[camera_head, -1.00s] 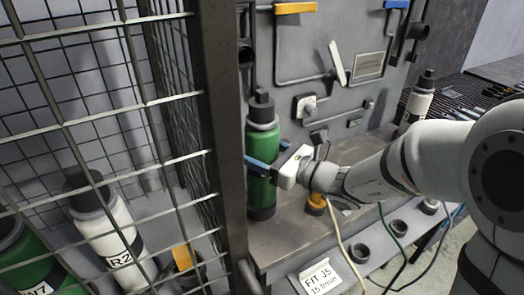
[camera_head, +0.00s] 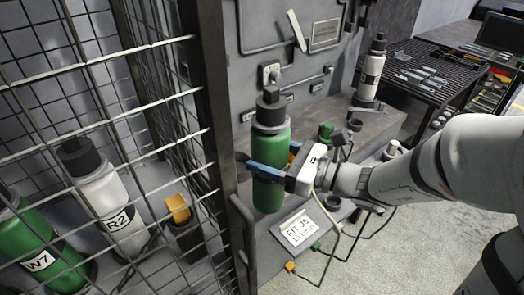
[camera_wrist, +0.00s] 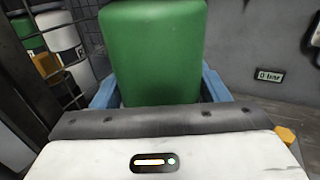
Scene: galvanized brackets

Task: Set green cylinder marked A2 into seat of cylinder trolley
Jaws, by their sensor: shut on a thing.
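A green cylinder (camera_head: 270,145) with a black cap stands upright in my gripper (camera_head: 268,172), in the middle of the head view. My gripper's blue fingers are shut around its body from the right. The cylinder's green body (camera_wrist: 155,50) fills the upper middle of the wrist view, between the blue fingers. No A2 marking shows on the visible side. It hangs in front of the grey bench's front edge, just right of the cage post. I cannot make out a cylinder trolley or its seat in either view.
A wire mesh cage (camera_head: 110,110) at left holds a green cylinder marked W7 (camera_head: 40,255) and a white cylinder marked R2 (camera_head: 108,205). A white cylinder (camera_head: 370,75) stands on the bench (camera_head: 330,125). A sign (camera_head: 297,229) and cables hang below. Floor at right is open.

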